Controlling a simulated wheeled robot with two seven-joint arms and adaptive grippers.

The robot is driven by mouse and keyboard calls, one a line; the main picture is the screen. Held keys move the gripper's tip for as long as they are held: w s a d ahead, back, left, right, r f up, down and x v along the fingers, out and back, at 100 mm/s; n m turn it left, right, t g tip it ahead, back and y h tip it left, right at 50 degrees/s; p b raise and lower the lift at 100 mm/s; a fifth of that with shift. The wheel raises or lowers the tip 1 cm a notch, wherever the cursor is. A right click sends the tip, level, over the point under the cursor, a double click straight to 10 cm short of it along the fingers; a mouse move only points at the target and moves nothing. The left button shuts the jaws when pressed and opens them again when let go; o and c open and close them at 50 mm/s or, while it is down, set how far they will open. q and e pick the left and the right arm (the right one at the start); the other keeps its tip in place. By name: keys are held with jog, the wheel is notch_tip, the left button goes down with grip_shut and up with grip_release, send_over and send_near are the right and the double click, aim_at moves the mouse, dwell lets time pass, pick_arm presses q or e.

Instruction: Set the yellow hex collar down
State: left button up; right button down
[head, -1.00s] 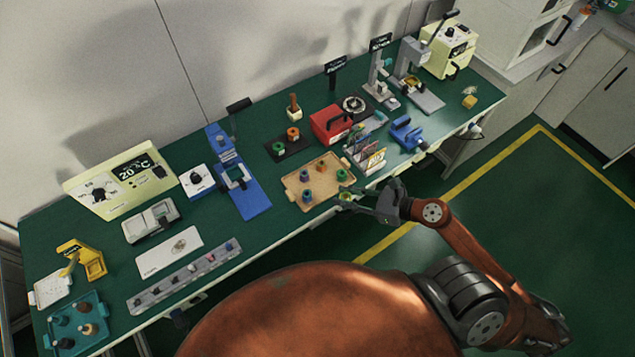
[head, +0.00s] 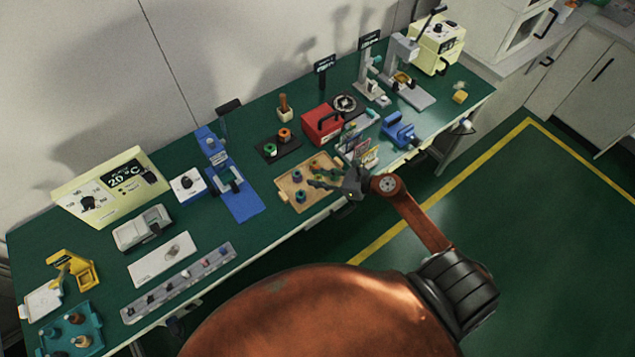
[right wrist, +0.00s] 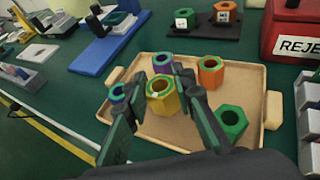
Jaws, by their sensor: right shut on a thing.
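My right gripper (head: 338,186) is over the tan tray (head: 290,183) in the head view. In the right wrist view its two dark fingers (right wrist: 160,84) are shut on the yellow hex collar (right wrist: 161,104), which has a green inner ring. The collar is upright over the tray (right wrist: 152,132); I cannot tell if it touches the tray floor. In the head view the fingers mostly hide it. Around it in the tray stand a blue collar (right wrist: 118,92), a purple collar (right wrist: 162,62), an orange collar (right wrist: 210,72) and a green collar (right wrist: 232,122). My left gripper is not in view.
A red reject box (head: 322,124) stands behind the tray. A black mat (head: 268,153) with a green and an orange collar lies behind too. A card rack (head: 358,143) is close to the tray's right. A blue fixture (head: 240,203) stands to the left.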

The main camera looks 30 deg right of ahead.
jog(key=shift+f, duration=1.4)
jog(key=shift+f+b, duration=0.2)
jog(key=shift+b, duration=0.1)
jog(key=c, duration=1.6)
grip_release()
jog(key=shift+r, duration=0.1)
jog(key=shift+r+p, duration=0.25)
jog(key=shift+p, duration=0.05)
jog(key=v, duration=1.2)
jog(key=shift+f+b, duration=0.15)
jog(key=shift+b, duration=0.2)
